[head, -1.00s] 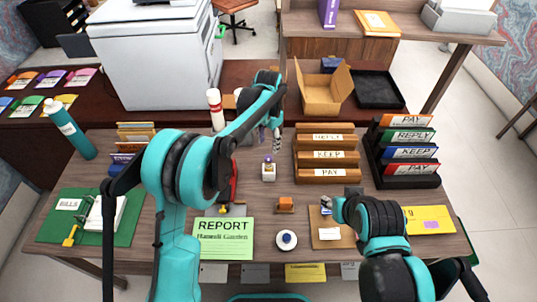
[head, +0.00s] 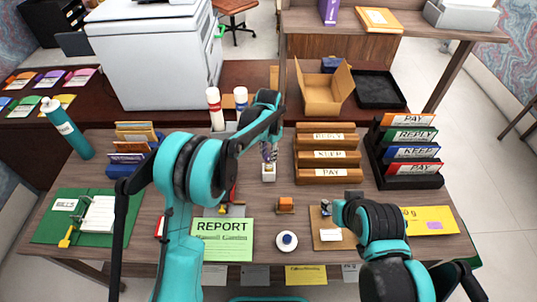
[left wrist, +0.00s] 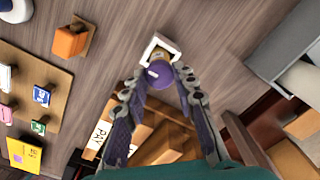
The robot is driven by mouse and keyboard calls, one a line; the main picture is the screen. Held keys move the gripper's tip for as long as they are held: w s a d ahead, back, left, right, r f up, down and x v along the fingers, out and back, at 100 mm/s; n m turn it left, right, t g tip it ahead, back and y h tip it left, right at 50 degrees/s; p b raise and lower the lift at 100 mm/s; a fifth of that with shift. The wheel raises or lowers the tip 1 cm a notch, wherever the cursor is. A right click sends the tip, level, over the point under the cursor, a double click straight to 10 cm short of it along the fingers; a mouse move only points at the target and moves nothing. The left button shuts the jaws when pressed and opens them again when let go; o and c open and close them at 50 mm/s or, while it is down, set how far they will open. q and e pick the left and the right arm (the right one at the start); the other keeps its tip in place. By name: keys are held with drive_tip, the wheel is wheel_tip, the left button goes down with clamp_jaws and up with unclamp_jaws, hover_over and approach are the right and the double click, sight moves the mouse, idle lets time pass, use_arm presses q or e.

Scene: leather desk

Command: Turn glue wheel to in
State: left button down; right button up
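The glue (head: 268,175) is a small white square-bodied piece with a purple wheel on top, standing upright on the wooden desk in the middle of the head view. In the left wrist view its purple wheel (left wrist: 160,74) sits between the fingertips, with the white body (left wrist: 160,46) just beyond. My left gripper (head: 269,152) is directly above the glue and points down. Its two fingers (left wrist: 160,84) are apart on either side of the wheel, with a gap showing on both sides. My right arm is at the lower right; its gripper is hidden.
Wooden holders labelled REPLY, KEEP and PAY (head: 327,157) stand close to the right of the glue. An orange block (head: 285,204) and a round white dish (head: 287,241) lie nearer the front. A green REPORT sheet (head: 222,240) lies front left.

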sight(268, 157)
use_arm(q)
drive_tip(key=shift+m, duration=0.4)
drive_tip(key=c, duration=1.2)
unclamp_jaws()
wheel_tip(268, 157, up, 12)
